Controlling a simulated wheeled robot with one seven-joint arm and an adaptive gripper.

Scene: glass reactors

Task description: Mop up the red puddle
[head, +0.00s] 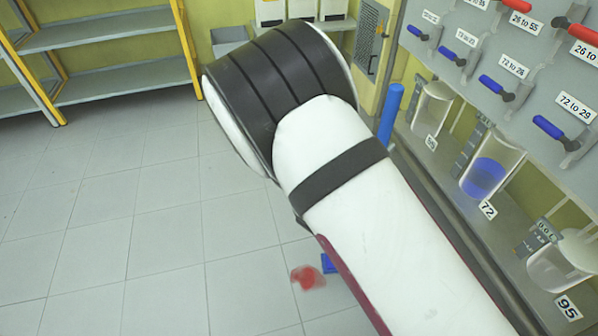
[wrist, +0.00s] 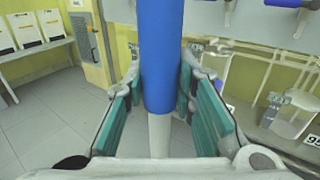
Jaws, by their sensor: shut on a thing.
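The red puddle (head: 308,277) is a small patch on the grey tiled floor, low in the middle of the head view. A blue piece (head: 328,263), which looks like the mop's head, shows just right of it, partly hidden by my arm. I cannot tell whether they touch. The mop's blue handle (wrist: 163,55) stands nearly upright between my gripper's (wrist: 160,80) green-padded fingers, with a pale shaft below. My gripper is shut on this handle. In the head view the handle's blue top (head: 390,112) rises behind my arm, which hides my gripper.
At right a panel (head: 470,50) with red and blue levers stands above a shelf of glass reactors, one holding blue liquid (head: 486,177). Yellow-framed shelves (head: 110,60) stand at the back left. The tiled floor (head: 130,210) at left is clear.

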